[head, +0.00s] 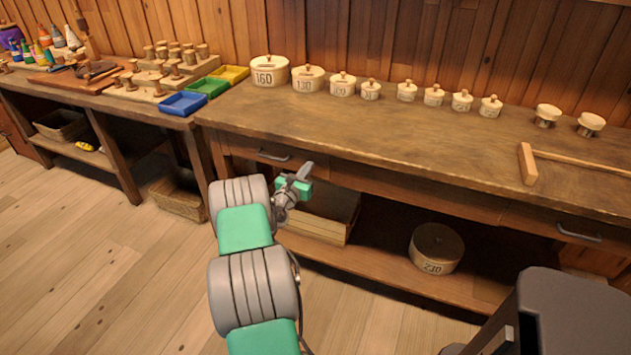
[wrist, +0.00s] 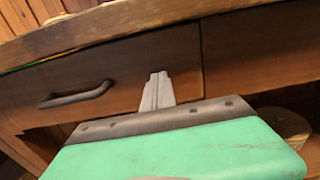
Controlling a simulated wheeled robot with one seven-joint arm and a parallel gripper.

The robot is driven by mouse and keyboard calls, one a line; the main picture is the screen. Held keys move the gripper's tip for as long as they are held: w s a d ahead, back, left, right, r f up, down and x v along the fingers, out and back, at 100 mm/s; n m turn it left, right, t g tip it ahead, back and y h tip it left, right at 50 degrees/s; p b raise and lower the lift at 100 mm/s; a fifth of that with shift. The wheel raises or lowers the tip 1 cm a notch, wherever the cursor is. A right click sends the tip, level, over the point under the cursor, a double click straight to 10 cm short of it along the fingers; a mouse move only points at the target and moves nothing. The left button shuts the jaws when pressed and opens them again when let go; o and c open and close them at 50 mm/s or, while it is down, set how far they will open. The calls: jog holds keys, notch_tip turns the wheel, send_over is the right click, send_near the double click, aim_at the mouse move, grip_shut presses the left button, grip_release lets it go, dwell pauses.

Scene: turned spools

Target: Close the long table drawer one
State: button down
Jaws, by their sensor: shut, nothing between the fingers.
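The long wooden table (head: 400,140) has a drawer front (head: 240,150) with a dark bar handle (head: 275,156) at its left end. In the wrist view the same drawer front (wrist: 120,75) and its handle (wrist: 75,95) fill the upper left. The drawer front looks about level with the table's face; a small gap cannot be ruled out. My gripper (head: 305,172) is shut and empty, in front of the drawer, just right of the handle. In the wrist view my fingers (wrist: 157,92) point at the drawer front near its right end; contact cannot be told.
A second drawer handle (head: 578,233) is at the table's right. Labelled lidded pots, such as the largest (head: 269,71), stand along the back. A crate (head: 320,215) and a round box (head: 436,248) sit on the lower shelf. A dark object (head: 575,310) stands front right.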

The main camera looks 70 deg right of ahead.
jog(key=shift+w+d+r, duration=0.15)
jog(key=shift+w+r, duration=0.35)
jog(key=a+f, duration=0.1)
jog(key=a, duration=1.3)
jog(key=w+a+r+m+y+p, duration=0.3)
jog(key=w+a+r+m+p, duration=0.15)
jog(key=r+m, duration=0.3)
jog(key=w+a+r+m+t+y+p, duration=0.1)
jog(key=w+a+r+m+y, duration=0.15)
jog(key=a, duration=0.45)
jog(key=w+a+r+m+t+y+p, duration=0.1)
jog(key=w+a+r+m+y, duration=0.15)
jog(key=a, duration=0.45)
jog(key=w+a+r+m+t+y+p, duration=0.1)
jog(key=w+a+m+y+p, duration=0.15)
jog(key=a, duration=0.35)
jog(key=s+a+r+m+y+p, duration=0.1)
jog(key=s+a+r+y, duration=0.1)
jog(key=a, duration=0.7)
jog(key=s+a+r+m+y+p, duration=0.1)
jog(key=s+a+r+y, duration=0.2)
jog(key=a, duration=0.7)
jog(key=s+a+r+y+p, duration=0.1)
jog(key=s+a+r+y, duration=0.1)
jog(key=a, duration=0.7)
jog(key=shift+s+a+r+m+y, duration=0.35)
jog(key=shift+s+r, duration=0.45)
jog(key=shift+s, duration=0.4)
